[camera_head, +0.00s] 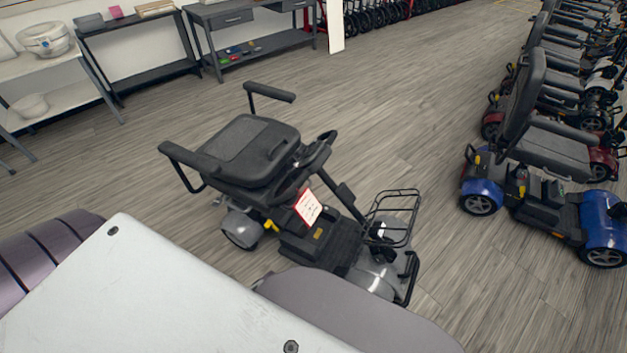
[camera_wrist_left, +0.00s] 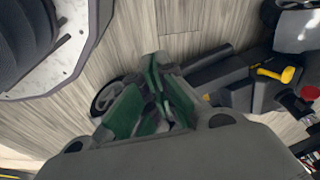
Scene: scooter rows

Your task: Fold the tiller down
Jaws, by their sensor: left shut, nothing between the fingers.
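A grey and black mobility scooter (camera_head: 325,255) stands on the floor in the middle of the head view. Its black tiller (camera_head: 347,198) leans back from the front toward the seat, with the handlebar (camera_head: 316,153) at the seat's front edge. A red-and-white card (camera_head: 308,207) shows beside the tiller. My left gripper (camera_wrist_left: 158,95) shows in the left wrist view with green finger pads, shut and empty. Behind it are a wheel (camera_wrist_left: 107,94) and dark scooter parts with a yellow lever (camera_wrist_left: 277,74). I cannot tell whether it touches them. My right gripper is not in view.
A wire basket (camera_head: 393,218) is at the scooter's front, and its padded seat (camera_head: 248,145) is raised at the back. A blue scooter (camera_head: 540,190) and more in a row stand at the right. Shelves and benches (camera_head: 250,45) line the back. Open floor lies between.

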